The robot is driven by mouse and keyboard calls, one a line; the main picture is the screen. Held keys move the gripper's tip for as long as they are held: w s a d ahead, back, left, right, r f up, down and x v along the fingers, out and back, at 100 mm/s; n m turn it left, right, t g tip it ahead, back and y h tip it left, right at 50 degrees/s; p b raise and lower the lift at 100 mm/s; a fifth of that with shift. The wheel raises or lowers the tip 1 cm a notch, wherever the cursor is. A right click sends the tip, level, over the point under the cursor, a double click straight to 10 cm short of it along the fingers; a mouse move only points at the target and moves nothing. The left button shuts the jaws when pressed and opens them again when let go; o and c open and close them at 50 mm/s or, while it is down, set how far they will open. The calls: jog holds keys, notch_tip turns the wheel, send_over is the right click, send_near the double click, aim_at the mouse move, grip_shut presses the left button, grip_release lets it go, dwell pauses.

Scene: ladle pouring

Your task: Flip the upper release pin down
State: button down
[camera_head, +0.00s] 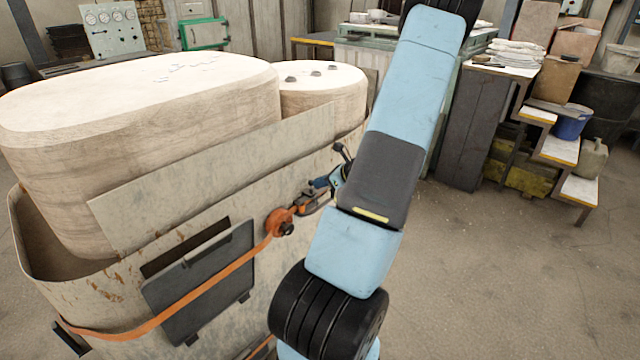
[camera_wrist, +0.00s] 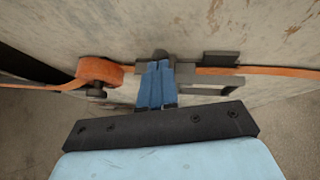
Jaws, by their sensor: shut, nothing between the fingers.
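An orange strap (camera_wrist: 275,72) with a dark metal ratchet buckle (camera_wrist: 210,86) runs across the side of a worn metal container (camera_head: 155,190). The strap is wound into a thick roll (camera_wrist: 100,71) at the buckle's left end in the wrist view. The buckle also shows in the head view (camera_head: 312,204), partly behind my arm. My gripper (camera_wrist: 160,66) has blue fingers lying side by side, shut and empty, with their tips at the buckle between the roll and the open metal frame. I cannot tell whether they touch it. I cannot clearly tell the upper release pin from the other dark parts.
A large pale block (camera_head: 140,100) stands in the container, with a smaller round one (camera_head: 322,92) behind. A dark panel (camera_head: 205,285) hangs on the container's side, under the strap. Shelves with a blue bucket (camera_head: 571,124) stand at the right. The floor (camera_head: 500,270) there is clear.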

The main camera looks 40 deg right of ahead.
jog(key=v, duration=1.3)
jog(key=shift+s+r, duration=0.2)
jog(key=shift+r, duration=0.05)
jog(key=shift+d, duration=0.1)
jog(key=w+a+r+n+g+y, duration=0.1)
jog(key=w+a+r+n+g, duration=0.1)
jog(key=a+r+n, duration=0.45)
jog(key=w+a+r+n+g, duration=0.2)
jog(key=a+n, duration=0.2)
jog(key=a, duration=0.5)
jog(key=w+a+r+n+g+y, duration=0.1)
jog(key=w+a+r+n+g, duration=0.1)
jog(key=a+r+n, duration=0.45)
jog(key=s+a+r+n+h, duration=0.2)
jog(key=s+a+r+n, duration=0.3)
jog(key=a+n, duration=0.3)
jog(key=s+a+r+n+h, duration=0.3)
jog(key=s+a+r+n, duration=0.2)
jog(key=a, duration=0.5)
jog(key=s+n, duration=0.2)
jog(key=s, duration=0.1)
jog(key=shift+a+n+t, duration=0.3)
jog(key=shift+a+n, duration=0.1)
